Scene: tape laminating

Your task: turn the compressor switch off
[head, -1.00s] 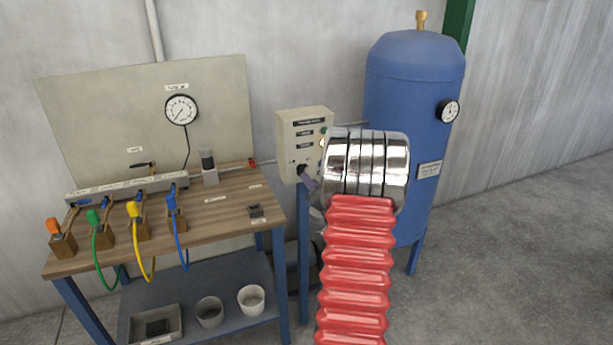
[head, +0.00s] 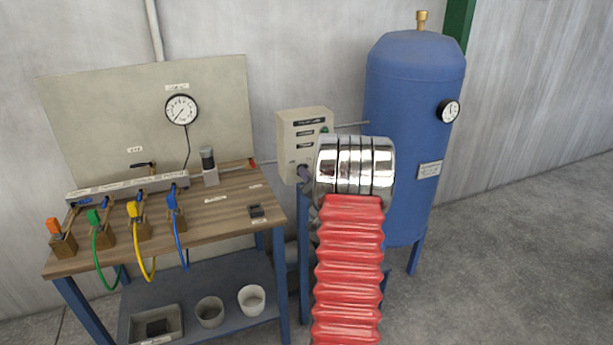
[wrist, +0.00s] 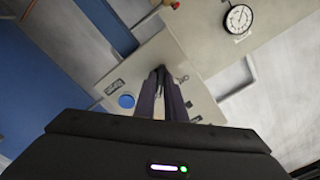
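The grey control box (head: 305,140) stands on a blue post between the bench and the blue tank. Its compressor switch, low on the front face, is hidden behind my fingers, so its position cannot be told. My gripper (head: 304,174) is at the lower front of the box in the head view, mostly covered by my arm. In the wrist view, the fingers of my gripper (wrist: 160,72) are close together with only a thin gap and reach to the box face (wrist: 195,100). I see nothing clearly held. A blue round part (wrist: 126,101) shows beside them.
The blue tank (head: 410,110) with a gauge (head: 448,110) stands right of the box. The wooden bench (head: 230,209) at left carries several coloured hoses and valves. A dial gauge (head: 181,110) is on the panel behind. The floor at right is clear.

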